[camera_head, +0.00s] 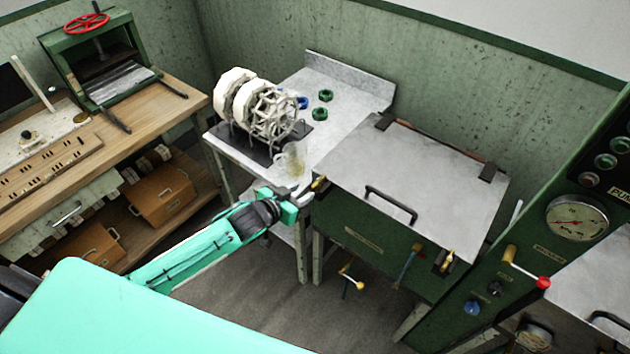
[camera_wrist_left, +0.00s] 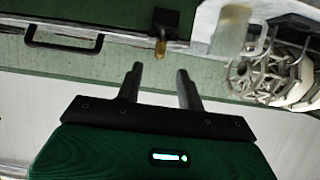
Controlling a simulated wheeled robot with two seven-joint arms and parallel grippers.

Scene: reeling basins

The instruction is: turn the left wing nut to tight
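The left wing nut (camera_head: 319,183) is a small brass piece at the front left corner of the green basin with the grey lid (camera_head: 420,160). In the left wrist view the wing nut (camera_wrist_left: 160,48) hangs from a dark bracket, just beyond my fingertips and roughly centred between them. My left gripper (camera_head: 306,194) is close to it in the head view. In the left wrist view the gripper (camera_wrist_left: 160,78) has its two fingers spread, with nothing between them. A second brass fastener (camera_head: 445,260) is at the basin's front right. My right gripper is not in view.
A clear jar (camera_head: 293,163) and white reels (camera_head: 262,112) stand on the side table close beyond my left gripper. A dark lid handle (camera_head: 391,204) sticks up from the lid. A yellow-handled crank (camera_head: 350,275) projects below the basin's front.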

